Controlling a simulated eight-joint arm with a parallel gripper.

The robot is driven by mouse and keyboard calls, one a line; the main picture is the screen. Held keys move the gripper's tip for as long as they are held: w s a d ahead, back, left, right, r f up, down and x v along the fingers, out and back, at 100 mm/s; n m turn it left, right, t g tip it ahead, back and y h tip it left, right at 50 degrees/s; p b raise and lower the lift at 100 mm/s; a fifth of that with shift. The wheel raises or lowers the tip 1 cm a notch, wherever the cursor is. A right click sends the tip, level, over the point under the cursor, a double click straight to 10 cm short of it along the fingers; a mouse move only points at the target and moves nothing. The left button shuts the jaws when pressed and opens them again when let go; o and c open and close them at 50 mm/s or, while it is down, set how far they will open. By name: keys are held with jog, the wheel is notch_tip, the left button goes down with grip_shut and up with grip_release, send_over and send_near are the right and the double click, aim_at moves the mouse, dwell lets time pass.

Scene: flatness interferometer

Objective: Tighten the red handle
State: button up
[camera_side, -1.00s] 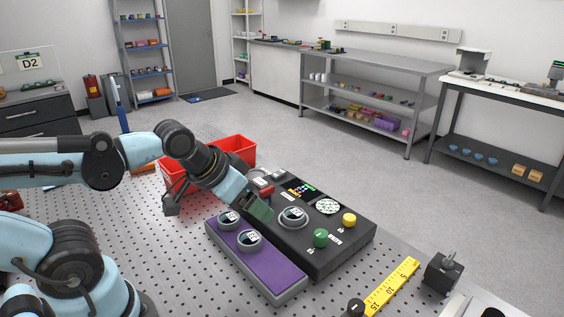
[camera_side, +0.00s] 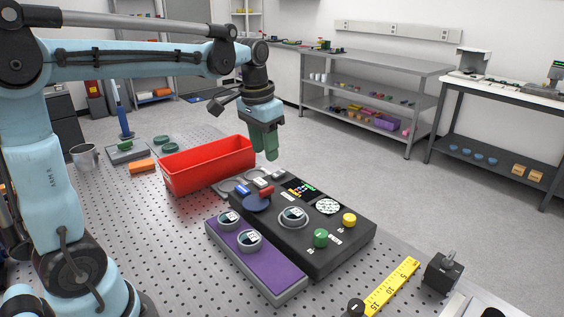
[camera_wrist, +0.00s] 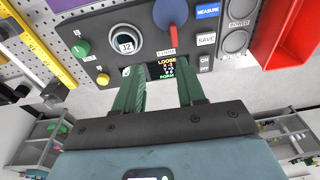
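The red handle (camera_side: 266,192) is a short lever on a dark blue round knob (camera_side: 255,204) at the left-back part of the black control panel (camera_side: 330,245). In the wrist view the red handle (camera_wrist: 173,42) points down from the blue disc (camera_wrist: 170,13) towards a small screen (camera_wrist: 166,70) that reads "LOOSE" in yellow. My gripper (camera_side: 265,157) hangs above and behind the panel, apart from the handle. Its two green fingers (camera_wrist: 160,72) are spread with an empty gap between them, and the screen shows through the gap.
A red bin (camera_side: 208,165) stands behind and left of the panel. A purple-topped block (camera_side: 268,270) with two round lenses lies along its front. The panel also bears a green knob (camera_side: 320,238), a yellow knob (camera_side: 349,219) and a ringed lens (camera_side: 293,217).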

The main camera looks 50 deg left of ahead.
aim_at(267, 189)
jog(key=shift+g, duration=0.8)
jog(key=a+f, duration=0.1)
jog(key=f, duration=0.3)
jog(key=w+a+f, duration=0.1)
jog(key=f, duration=0.3)
jog(key=w+a+f, duration=0.1)
jog(key=f, duration=0.3)
jog(key=shift+w+f, duration=0.25)
jog(key=shift+f, duration=0.15)
grip_shut()
